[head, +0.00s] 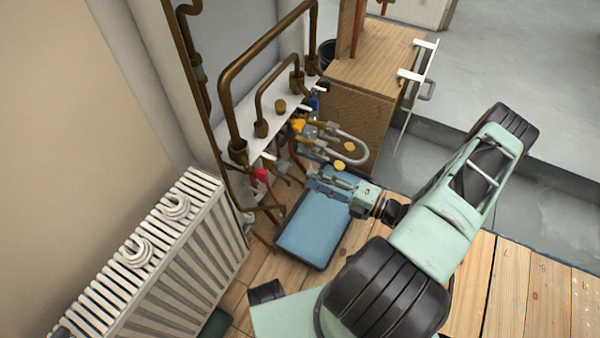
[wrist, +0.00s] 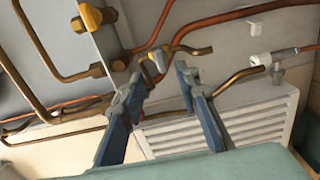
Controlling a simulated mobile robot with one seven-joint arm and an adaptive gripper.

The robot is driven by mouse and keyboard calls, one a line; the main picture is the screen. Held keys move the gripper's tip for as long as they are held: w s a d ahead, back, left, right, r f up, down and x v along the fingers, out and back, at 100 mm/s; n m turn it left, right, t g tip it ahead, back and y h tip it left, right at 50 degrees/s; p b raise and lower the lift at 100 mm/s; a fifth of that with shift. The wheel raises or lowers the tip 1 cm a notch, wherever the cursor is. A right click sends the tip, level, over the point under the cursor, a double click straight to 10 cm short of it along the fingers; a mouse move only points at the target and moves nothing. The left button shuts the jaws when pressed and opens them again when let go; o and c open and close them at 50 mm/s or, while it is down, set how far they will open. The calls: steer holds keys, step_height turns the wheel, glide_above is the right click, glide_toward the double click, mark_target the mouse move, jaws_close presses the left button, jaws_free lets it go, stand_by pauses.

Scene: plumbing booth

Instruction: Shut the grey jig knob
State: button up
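My gripper (head: 318,180) reaches left from the arm, over the blue-topped case and beside the copper pipework in the head view. In the wrist view my gripper (wrist: 160,84) is open, with its two blue-grey fingers apart. A small grey knob-like piece (wrist: 153,73), with a yellowish part beside it, shows between and beyond the fingertips, near the left one. It looks like the grey jig knob, but I cannot tell whether a finger touches it. I cannot pick out this knob in the head view.
Copper pipes (head: 232,110) rise from a white shelf (head: 284,88). A red handle (head: 262,175) and a yellow fitting (head: 298,124) are close by. A white radiator (head: 165,255) stands left, a blue-topped case (head: 312,232) lies below, and a wooden cabinet (head: 372,62) stands behind.

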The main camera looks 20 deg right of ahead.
steer(key=shift+v, duration=1.6)
